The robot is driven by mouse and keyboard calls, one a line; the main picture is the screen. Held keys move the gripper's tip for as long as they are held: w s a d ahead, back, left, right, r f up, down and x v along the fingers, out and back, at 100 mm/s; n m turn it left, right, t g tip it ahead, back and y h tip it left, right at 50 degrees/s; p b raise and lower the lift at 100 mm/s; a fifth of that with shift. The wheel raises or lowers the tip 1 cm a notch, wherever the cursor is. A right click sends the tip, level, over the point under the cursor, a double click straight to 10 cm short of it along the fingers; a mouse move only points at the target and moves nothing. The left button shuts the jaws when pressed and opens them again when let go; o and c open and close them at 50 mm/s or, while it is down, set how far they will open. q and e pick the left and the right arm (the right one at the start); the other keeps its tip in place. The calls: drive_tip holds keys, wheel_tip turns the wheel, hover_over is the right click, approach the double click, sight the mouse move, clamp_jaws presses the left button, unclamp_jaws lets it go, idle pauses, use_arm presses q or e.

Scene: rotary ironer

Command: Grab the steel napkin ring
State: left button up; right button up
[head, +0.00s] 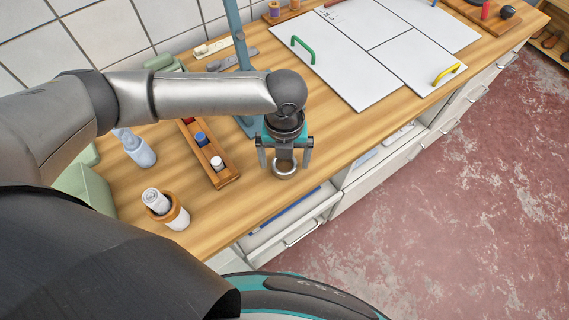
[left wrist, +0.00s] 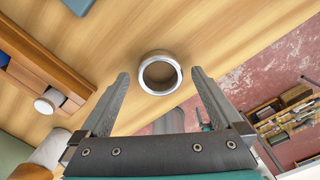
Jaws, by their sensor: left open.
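The steel napkin ring (head: 285,168) is a short silvery band on the wooden counter near its front edge. In the left wrist view the ring (left wrist: 160,55) shows its round opening, beyond the fingertips and between their lines. My left gripper (head: 284,165) is open and empty, pointing down at the ring with one finger to each side of it in the head view. In the left wrist view both fingers of the left gripper (left wrist: 160,72) are spread apart. I cannot tell exactly how high the fingertips are above the counter. My right gripper is not in view.
A wooden tray (head: 228,182) with small spools lies left of the ring. A blue-grey post (head: 240,40) stands close behind my gripper. A spray bottle (head: 138,150) and a wooden cup (head: 172,215) stand farther left. A white board (head: 352,88) with coloured handles lies at right. An open drawer (head: 290,220) is below.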

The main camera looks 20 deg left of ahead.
use_arm(q)
drive_tip(key=shift+f, duration=0.5)
drive_tip(key=c, duration=1.4)
drive_tip(key=shift+r, duration=0.15)
